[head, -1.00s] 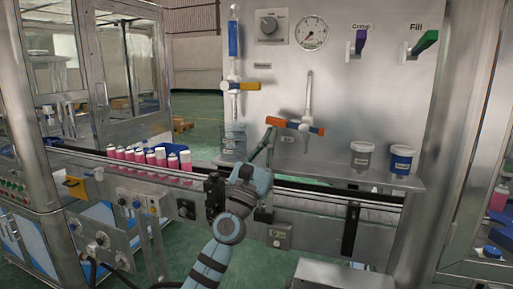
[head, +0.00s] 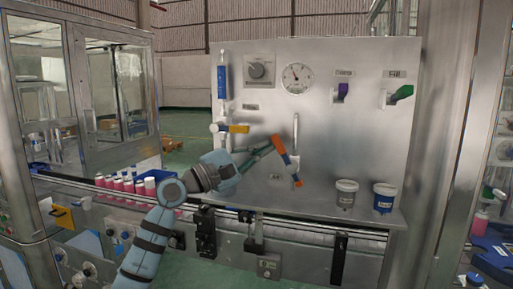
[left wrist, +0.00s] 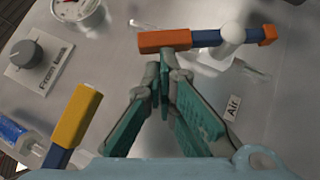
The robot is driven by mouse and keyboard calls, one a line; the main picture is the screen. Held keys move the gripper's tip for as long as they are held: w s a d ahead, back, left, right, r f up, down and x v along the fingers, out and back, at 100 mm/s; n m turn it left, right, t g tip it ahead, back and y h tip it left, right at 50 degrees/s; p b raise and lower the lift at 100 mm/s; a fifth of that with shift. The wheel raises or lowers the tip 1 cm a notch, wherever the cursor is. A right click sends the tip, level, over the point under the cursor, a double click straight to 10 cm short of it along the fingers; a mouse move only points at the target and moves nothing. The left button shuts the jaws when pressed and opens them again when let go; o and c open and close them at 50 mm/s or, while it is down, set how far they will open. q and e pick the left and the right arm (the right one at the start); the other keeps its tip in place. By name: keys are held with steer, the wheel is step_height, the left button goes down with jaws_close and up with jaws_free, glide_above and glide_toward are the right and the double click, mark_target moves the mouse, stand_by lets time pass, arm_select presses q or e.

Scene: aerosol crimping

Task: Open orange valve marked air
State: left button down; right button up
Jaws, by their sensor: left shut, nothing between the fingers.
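The orange valve handle (head: 279,147) is on the metal panel, with a blue middle part and a smaller orange far end. In the head view it slants steeply, with its long orange end up and left. In the left wrist view the orange handle (left wrist: 165,41) lies across the top, and an "Air" label (left wrist: 233,107) is on the panel below it. My left gripper (head: 268,150) is shut and empty, its fingertips close beside the long orange end. In the left wrist view the fingertips (left wrist: 165,66) are just below that end; I cannot tell if they touch.
A yellow-handled valve (head: 238,129) is left of the orange one. Purple (head: 343,90) and green (head: 401,94) handles are at upper right. Two tubs (head: 346,193) (head: 384,198) stand on the ledge below. Pink cans (head: 125,184) stand on the conveyor at left.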

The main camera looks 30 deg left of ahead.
mark_target(272, 138)
arm_select(q)
steer(key=r+m+g+p, duration=0.1)
steer(key=d+m+p, duration=0.1)
steer(key=p, duration=0.1)
steer(key=d+r+m+g+p, duration=0.1)
steer(key=p, duration=0.1)
steer(key=shift+w+d+r+g+y, duration=0.25)
steer(key=shift+w+r+g+y, duration=0.05)
steer(key=shift+r+y, duration=0.1)
stand_by(0.3)
